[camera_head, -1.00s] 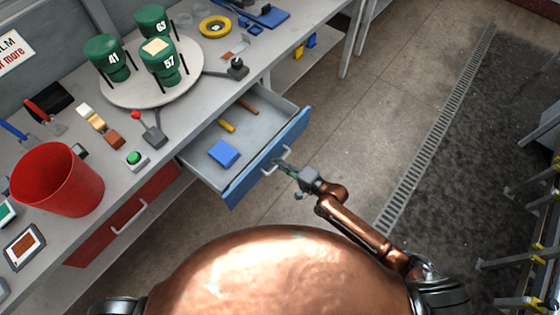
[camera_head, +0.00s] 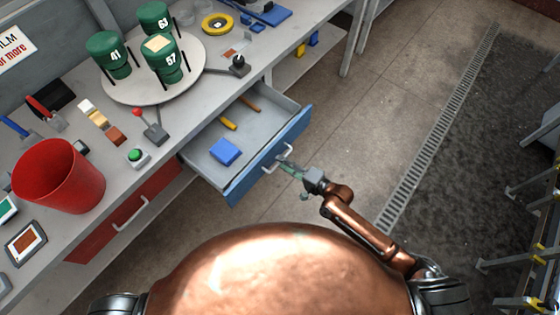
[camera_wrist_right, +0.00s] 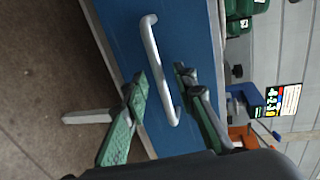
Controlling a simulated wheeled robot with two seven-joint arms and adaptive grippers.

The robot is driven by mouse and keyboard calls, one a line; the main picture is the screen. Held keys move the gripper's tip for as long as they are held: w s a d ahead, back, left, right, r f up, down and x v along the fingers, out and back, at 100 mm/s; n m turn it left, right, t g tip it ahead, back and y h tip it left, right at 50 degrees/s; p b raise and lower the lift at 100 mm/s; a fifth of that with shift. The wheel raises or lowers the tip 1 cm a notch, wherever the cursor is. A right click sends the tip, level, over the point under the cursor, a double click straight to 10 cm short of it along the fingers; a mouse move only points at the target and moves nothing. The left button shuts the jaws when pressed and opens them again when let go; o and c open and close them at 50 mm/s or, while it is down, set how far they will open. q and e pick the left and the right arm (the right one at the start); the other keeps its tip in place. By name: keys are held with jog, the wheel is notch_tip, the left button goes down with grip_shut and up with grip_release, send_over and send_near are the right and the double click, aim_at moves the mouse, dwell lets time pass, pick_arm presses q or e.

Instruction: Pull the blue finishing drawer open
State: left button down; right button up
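The blue drawer (camera_head: 262,167) stands pulled out from the bench, its grey inside showing. Its pale bar handle (camera_head: 277,158) is on the blue front, and the handle also shows in the right wrist view (camera_wrist_right: 152,62). My right gripper (camera_head: 287,163) is at the handle on the outer side of the drawer front. In the right wrist view its two green-grey fingers (camera_wrist_right: 160,75) are spread, with the handle between them and a gap on each side. I cannot tell whether the fingertips reach past the bar. My left gripper is not in view.
The drawer holds a blue block (camera_head: 225,151) and yellow and brown handled tools. A closed red drawer (camera_head: 120,222) is to its left. The bench carries a red bin (camera_head: 60,178) and green canisters (camera_head: 165,62) on a round plate. Floor beyond the drawer is clear.

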jog(key=v, duration=1)
jog(key=shift+s, duration=0.1)
jog(key=d+f+n+h, duration=0.1)
jog(key=d+f+h, duration=0.2)
jog(key=d+f, duration=0.5)
jog(key=d+f+n+h, duration=0.1)
jog(key=d+f+h, duration=0.3)
jog(key=f, duration=0.6)
jog(key=s+d+f+n+g+h, duration=0.1)
jog(key=s+d+f, duration=0.35)
jog(key=f, duration=0.25)
jog(key=s+d+f+n+g+h, duration=0.1)
jog(key=s+d+f, duration=0.2)
jog(key=d+f, duration=0.3)
jog(key=s+d+f+n+g+h, duration=0.1)
jog(key=s+d+f+n+g, duration=0.1)
jog(key=s+f, duration=0.65)
jog(key=s+d+f+n+g+h, duration=0.15)
jog(key=s+f, duration=0.45)
jog(key=s, duration=0.6)
jog(key=s+a+f+n+g, duration=0.1)
jog(key=s+f+g, duration=0.1)
jog(key=s, duration=0.8)
jog(key=s+a+f+n+g, duration=0.1)
jog(key=s+a+f+g, duration=0.1)
jog(key=s, duration=0.8)
jog(key=shift+f, duration=0.75)
